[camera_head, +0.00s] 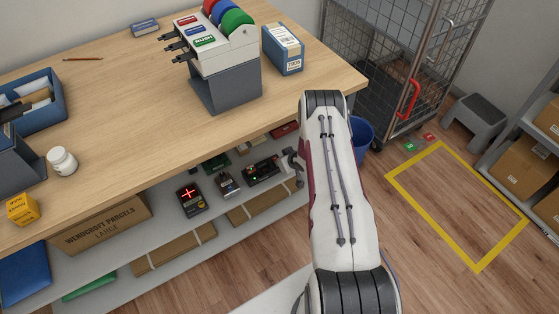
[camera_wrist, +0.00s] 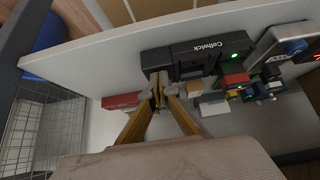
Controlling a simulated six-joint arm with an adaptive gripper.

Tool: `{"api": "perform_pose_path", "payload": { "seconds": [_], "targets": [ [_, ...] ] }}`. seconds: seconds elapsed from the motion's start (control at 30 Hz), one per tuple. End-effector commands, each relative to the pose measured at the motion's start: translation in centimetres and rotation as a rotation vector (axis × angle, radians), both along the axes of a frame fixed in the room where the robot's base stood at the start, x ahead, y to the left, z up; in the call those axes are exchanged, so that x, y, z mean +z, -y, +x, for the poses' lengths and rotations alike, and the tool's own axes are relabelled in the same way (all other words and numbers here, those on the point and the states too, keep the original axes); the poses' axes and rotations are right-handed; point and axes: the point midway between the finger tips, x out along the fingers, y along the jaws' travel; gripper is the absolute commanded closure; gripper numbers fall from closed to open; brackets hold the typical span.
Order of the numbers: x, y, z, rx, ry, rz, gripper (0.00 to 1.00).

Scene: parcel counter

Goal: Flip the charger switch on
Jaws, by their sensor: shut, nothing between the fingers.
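The charger (camera_wrist: 200,58) is a long black unit marked "Cellwick", with a green light lit near its right end in the wrist view. In the head view the charger (camera_head: 262,171) sits on the shelf under the counter. My gripper (camera_wrist: 158,88) is shut and empty. Its fingertips are at the left end of the charger in the wrist view; I cannot tell whether they touch it. I cannot make out the switch; the fingertips cover part of that end. In the head view my gripper (camera_head: 294,166) is partly hidden by my arm, just right of the charger.
A red box (camera_wrist: 120,101) and a small tan box (camera_wrist: 194,90) lie close to the fingers. Coloured blocks (camera_wrist: 240,85) and a device with a red display (camera_wrist: 290,45) are to the right. The wooden counter (camera_head: 300,85) overhangs the shelf.

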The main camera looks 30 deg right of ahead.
Motion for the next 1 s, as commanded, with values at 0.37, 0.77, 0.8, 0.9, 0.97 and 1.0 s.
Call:
{"api": "perform_pose_path", "payload": {
  "seconds": [0.37, 0.77, 0.8, 0.9, 0.97, 1.0],
  "targets": [
    [0.1, 0.0, -0.1, 0.000, 0.000, 0.000, 1.00],
    [1.2, 0.0, 0.0, 0.000, 0.000, 0.000, 1.00],
    [1.3, 0.0, 0.0, 0.000, 0.000, 0.000, 1.00],
    [1.5, 0.0, -0.1, 0.000, -0.001, 0.000, 1.00],
    [1.5, 0.0, -0.1, 0.000, -0.001, 0.000, 1.00],
    [1.5, 0.0, -0.1, 0.000, -0.001, 0.000, 1.00]
  ]
}}
